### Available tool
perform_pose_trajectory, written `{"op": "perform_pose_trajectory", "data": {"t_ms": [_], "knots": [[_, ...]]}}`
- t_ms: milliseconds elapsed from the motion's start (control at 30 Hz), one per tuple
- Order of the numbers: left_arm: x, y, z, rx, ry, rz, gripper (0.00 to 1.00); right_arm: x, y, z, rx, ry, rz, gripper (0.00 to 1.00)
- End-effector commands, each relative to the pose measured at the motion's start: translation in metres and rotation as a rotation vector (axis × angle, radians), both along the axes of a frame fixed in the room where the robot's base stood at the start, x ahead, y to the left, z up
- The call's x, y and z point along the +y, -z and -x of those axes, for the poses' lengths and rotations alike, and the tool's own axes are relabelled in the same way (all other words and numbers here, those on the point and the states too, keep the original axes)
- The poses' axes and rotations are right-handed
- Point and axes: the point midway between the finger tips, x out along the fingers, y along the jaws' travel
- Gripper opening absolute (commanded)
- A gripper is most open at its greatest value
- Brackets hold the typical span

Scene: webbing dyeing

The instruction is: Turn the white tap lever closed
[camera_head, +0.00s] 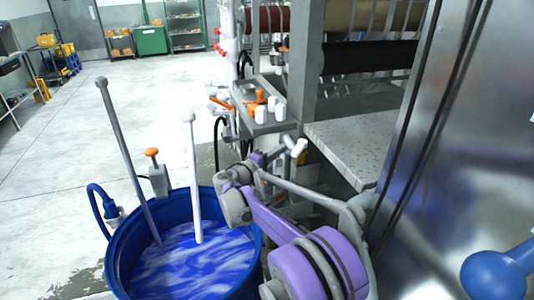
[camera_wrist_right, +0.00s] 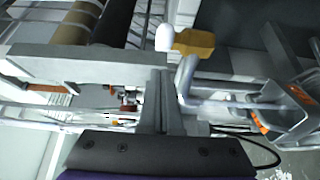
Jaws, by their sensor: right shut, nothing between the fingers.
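A white lever-like piece (camera_head: 298,148) shows below the machine's side shelf in the head view; I cannot tell surely that it is the tap lever. My left gripper is not in view.
A blue vat (camera_head: 113,262) of swirling blue liquid stands left of my right arm, with a grey rod (camera_head: 127,155) and a white rod (camera_head: 194,180) upright in it. A grey stone-like slab (camera_head: 350,145) and a metal panel (camera_head: 450,130) lie to the right.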

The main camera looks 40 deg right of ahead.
Motion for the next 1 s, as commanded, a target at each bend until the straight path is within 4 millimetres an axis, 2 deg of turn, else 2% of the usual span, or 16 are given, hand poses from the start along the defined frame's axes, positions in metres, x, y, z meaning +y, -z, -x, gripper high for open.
{"op": "perform_pose_trajectory", "data": {"t_ms": [200, 633, 1000], "knots": [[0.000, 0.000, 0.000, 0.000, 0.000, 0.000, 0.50, -0.005, 0.000, 0.016, 0.000, 0.000, 0.000, 0.00], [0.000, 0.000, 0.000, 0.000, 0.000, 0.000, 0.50, -0.006, 0.000, 0.018, 0.000, -0.004, 0.000, 0.00], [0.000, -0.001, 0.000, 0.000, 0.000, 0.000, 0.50, -0.013, 0.000, 0.031, 0.000, -0.051, 0.001, 0.00]]}}
